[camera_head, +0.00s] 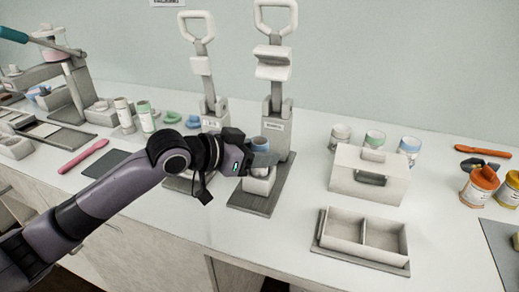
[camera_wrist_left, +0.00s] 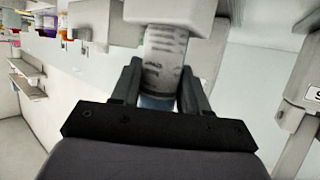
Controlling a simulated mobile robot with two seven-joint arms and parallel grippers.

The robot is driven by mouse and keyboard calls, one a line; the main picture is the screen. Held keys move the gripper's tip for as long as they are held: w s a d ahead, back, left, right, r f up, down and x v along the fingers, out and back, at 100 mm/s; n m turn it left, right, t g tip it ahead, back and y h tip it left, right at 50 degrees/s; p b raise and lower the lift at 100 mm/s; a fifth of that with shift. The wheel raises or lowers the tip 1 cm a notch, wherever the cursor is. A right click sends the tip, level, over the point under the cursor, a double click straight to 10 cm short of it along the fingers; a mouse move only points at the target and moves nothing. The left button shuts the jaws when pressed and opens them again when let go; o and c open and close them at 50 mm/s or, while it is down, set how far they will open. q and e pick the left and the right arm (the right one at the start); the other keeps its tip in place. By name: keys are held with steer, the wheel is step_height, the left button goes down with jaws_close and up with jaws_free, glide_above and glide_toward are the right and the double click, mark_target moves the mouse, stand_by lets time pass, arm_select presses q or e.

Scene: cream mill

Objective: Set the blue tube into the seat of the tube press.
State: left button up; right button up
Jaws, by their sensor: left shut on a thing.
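My left gripper (camera_head: 262,160) reaches in from the left and is shut on the blue tube (camera_head: 260,142). The tube's blue end shows just above the fingers. In the left wrist view the tube (camera_wrist_left: 165,58) has a pale printed label and stands between the two fingers (camera_wrist_left: 160,92). The tube press (camera_head: 276,115) stands behind the gripper, with its white handle raised. Its pale seat block (camera_head: 259,184) is directly below the fingers. In the wrist view the tube's far end meets the seat block (camera_wrist_left: 170,12); how deep it sits is hidden. My right gripper is not in view.
A second press (camera_head: 208,85) stands to the left, partly behind my arm. A white box (camera_head: 368,178) and a two-part tray (camera_head: 322,240) stand to the right. Several jars (camera_head: 374,140) are behind the box. Bare counter lies between press and tray.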

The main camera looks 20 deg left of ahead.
arm_select(q)
steer(key=shift+f+p, duration=0.3)
steer(key=shift+f, duration=0.05)
stand_by(0.6)
steer(key=o, duration=1.1)
steer(key=shift+o, duration=0.2)
steer(key=shift+r, duration=0.1)
step_height(320, 180, up, 4)
steer(key=p, duration=0.4)
steer(key=shift+p, duration=0.4)
steer(key=shift+r, duration=0.9)
steer(key=shift+a, duration=0.1)
